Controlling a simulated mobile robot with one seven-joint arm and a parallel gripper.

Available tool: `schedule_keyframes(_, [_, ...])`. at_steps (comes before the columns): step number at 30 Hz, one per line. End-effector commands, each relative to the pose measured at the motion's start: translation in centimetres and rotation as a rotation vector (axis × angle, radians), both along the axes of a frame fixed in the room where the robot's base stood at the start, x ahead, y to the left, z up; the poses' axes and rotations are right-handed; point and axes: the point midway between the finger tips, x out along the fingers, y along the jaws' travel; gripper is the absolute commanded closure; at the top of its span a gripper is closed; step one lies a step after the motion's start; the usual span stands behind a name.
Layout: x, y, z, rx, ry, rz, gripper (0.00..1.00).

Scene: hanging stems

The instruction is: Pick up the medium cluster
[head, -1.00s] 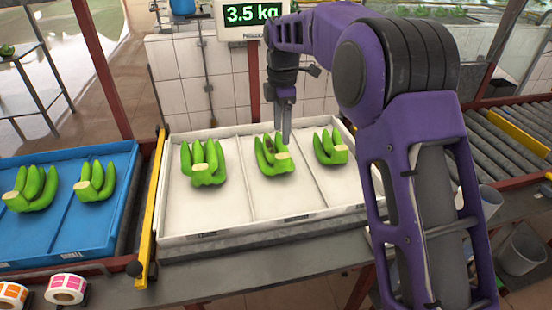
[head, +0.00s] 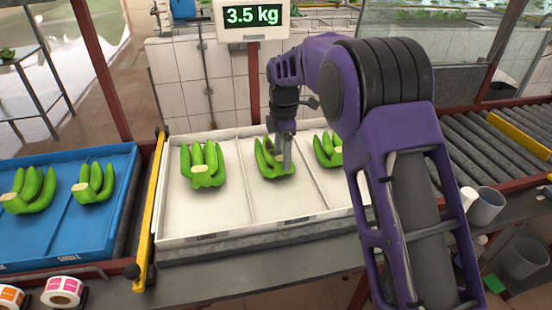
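Three green banana clusters lie in the white tray (head: 222,222), one in each section. The left cluster (head: 203,166) looks the largest. The middle cluster (head: 270,165) looks a little smaller, and the right cluster (head: 326,150) is partly hidden behind my arm. I cannot tell by size alone which one is the medium cluster. My gripper (head: 286,167) points down at the middle cluster, with a grey finger in front of its right side. The fingers overlap the cluster in the picture, and their gap and any contact are not clear.
A blue tray (head: 62,228) marked SMALL holds two clusters at the left. A yellow bar (head: 152,207) stands between the trays. A scale display (head: 252,17) on a red post reads 3.5 kg behind the white tray. Rollers (head: 480,160) and grey cups (head: 486,206) are at the right.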

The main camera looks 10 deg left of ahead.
Motion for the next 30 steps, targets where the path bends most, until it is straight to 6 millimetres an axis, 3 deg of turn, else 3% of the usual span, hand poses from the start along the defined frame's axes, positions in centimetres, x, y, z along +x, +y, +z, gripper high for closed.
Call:
schedule_keyframes(1, [0.0, 0.0, 0.0, 0.0, 0.0, 0.0, 0.41])
schedule_keyframes(11, [0.0, 0.0, 0.0, 0.0, 0.0, 0.0, 1.0])
schedule_keyframes(25, [0.1, 0.1, 0.4, 0.002, -0.004, 0.0, 1.0])
schedule_keyframes(30, [0.1, 0.0, 2.1, 0.003, -0.006, 0.0, 1.0])
